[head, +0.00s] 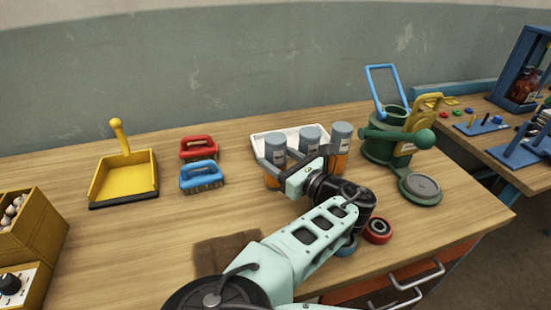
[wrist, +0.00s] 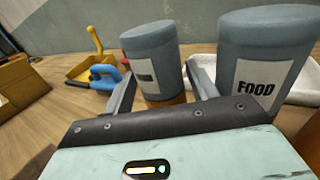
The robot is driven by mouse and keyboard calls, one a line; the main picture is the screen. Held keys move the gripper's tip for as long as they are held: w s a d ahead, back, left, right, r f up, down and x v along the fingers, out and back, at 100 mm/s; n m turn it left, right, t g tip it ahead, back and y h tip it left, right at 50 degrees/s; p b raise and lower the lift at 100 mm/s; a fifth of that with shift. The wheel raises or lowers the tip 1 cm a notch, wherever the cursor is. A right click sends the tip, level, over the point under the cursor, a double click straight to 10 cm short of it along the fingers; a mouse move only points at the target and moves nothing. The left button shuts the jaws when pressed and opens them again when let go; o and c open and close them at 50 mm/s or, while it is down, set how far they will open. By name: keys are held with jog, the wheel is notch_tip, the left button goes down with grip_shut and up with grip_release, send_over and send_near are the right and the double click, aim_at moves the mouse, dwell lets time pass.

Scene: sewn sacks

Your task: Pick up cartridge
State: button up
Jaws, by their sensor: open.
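A larger cartridge marked FOOD (wrist: 262,60) is outside my right finger. The fingers hide the lower parts; I cannot tell whether they touch.
The white tray (head: 262,138) lies behind the cartridges. A green device (head: 380,150) with a blue handle stands to the right. A red brush (head: 198,147), a blue brush (head: 201,177) and a yellow dustpan (head: 123,178) lie to the left. A red ring (head: 378,230) is near my wrist.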

jog(key=shift+w+a, duration=0.3)
jog(key=shift+w, duration=0.05)
jog(key=c, duration=1)
jog(key=shift+r, duration=0.1)
